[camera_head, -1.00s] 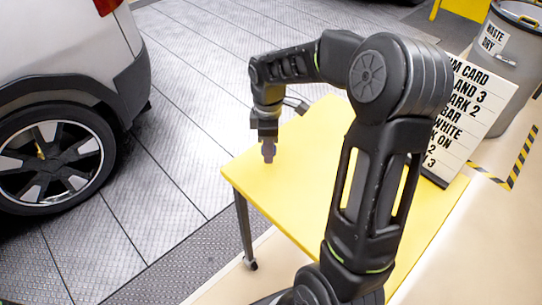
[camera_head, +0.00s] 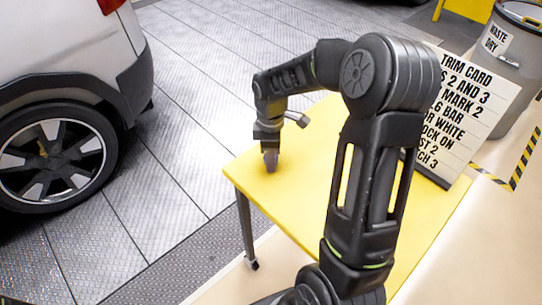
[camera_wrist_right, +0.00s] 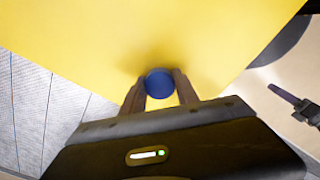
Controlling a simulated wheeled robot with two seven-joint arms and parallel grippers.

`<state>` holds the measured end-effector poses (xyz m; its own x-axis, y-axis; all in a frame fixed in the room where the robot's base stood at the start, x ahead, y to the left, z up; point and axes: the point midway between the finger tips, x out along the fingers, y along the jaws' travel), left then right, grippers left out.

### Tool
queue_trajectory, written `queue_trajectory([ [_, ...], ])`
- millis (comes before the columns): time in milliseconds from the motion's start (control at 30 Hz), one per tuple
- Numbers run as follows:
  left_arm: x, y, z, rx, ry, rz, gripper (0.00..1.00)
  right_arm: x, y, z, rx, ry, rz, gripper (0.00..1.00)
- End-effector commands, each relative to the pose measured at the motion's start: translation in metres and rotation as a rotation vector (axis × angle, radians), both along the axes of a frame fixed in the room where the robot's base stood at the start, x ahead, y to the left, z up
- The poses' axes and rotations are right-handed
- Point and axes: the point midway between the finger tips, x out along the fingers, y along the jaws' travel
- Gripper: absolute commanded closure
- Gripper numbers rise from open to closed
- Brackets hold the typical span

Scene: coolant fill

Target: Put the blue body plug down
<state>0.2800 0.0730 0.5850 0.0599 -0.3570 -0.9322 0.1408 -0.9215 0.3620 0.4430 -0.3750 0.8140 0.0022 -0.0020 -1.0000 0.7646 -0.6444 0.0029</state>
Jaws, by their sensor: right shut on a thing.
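The blue body plug (camera_wrist_right: 159,84) is a small round blue piece between the two fingers of my right gripper (camera_wrist_right: 160,90) in the right wrist view. In the head view my right gripper (camera_head: 271,160) points down at the left part of the yellow table (camera_head: 315,215), its tips at or just above the top. The plug is hidden by the fingers there. I cannot tell whether the plug touches the table. The right gripper is shut on the plug. My left gripper is not clearly in view.
A trim card board (camera_head: 465,105) with black lettering stands on the right side of the table. A grey waste bin (camera_head: 510,60) is behind it. A white vehicle (camera_head: 60,50) stands at the left. The tabletop around the gripper is clear.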

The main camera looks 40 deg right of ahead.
Motion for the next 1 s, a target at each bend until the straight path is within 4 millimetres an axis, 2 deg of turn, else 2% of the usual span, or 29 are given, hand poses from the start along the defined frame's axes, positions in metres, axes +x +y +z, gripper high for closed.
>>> queue_trajectory([
  [33, 0.000, 0.000, -0.001, 0.000, 0.000, 0.000, 0.41, 0.000, 0.000, -0.001, 0.000, 0.000, 0.000, 0.61],
  [267, 0.000, 0.000, 0.000, 0.000, 0.000, 0.000, 0.41, 0.000, 0.000, -0.001, 0.000, 0.000, 0.000, 0.42],
  [667, 0.000, 0.000, 0.002, 0.000, 0.000, 0.000, 0.41, 0.001, 0.000, 0.007, -0.001, -0.002, 0.000, 0.42],
  [867, 0.000, 0.000, 0.001, 0.000, 0.000, 0.000, 0.41, 0.001, 0.000, 0.035, 0.000, -0.005, 0.000, 0.42],
  [1000, 0.000, 0.000, 0.001, 0.000, 0.000, 0.000, 0.41, 0.001, 0.000, 0.065, -0.001, -0.004, 0.000, 0.42],
])
